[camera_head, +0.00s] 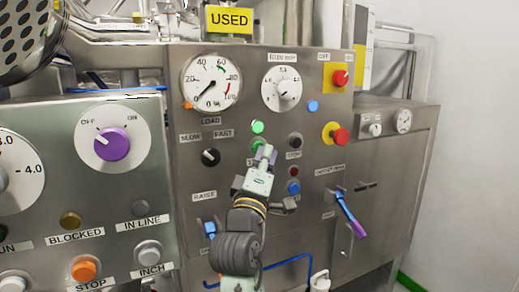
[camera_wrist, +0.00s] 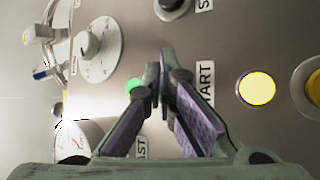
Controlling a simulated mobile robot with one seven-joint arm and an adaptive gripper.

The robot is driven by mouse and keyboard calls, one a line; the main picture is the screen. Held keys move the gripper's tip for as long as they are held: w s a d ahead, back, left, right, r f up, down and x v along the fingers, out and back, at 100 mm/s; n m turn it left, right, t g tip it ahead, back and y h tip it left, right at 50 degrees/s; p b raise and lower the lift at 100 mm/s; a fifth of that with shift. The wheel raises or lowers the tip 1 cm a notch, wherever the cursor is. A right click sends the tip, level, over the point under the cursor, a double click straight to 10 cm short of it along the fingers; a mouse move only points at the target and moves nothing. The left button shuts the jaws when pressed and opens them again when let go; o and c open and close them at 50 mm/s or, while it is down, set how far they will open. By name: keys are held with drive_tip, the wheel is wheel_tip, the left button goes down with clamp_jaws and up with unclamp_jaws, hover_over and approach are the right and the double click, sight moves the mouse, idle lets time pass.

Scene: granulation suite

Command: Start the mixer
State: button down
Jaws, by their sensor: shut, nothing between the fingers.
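The mixer's control panel (camera_head: 225,180) fills the middle of the head view. A lit green lamp (camera_head: 257,127) is on it and shows left of my fingers in the wrist view (camera_wrist: 133,88). Below the lamp, a small green button (camera_head: 257,143) shows just above my fingertips. The START label (camera_wrist: 207,85) stands beside my fingers in the wrist view. My gripper (camera_head: 266,152) is shut and empty, its tips pointing at the panel over the button, which they hide in the wrist view (camera_wrist: 161,68). I cannot tell whether they touch it.
The black STOP button (camera_head: 294,140) is close right of my gripper. A SLOW/FAST knob (camera_head: 210,157) is to the left. Two red knobs (camera_head: 340,77) (camera_head: 340,135) on yellow plates and a blue-purple lever (camera_head: 349,214) are at the right. A yellow lamp (camera_wrist: 257,88) is near my fingers.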

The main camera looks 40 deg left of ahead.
idle(0.5)
drive_tip(key=shift+s+d, duration=0.3)
drive_tip(key=shift+d, duration=0.4)
drive_tip(key=d, duration=0.1)
drive_tip(key=s+d, duration=0.1)
drive_tip(key=d, duration=0.1)
drive_tip(key=s+d+p, duration=0.1)
drive_tip(key=shift+d, duration=0.35)
idle(0.7)
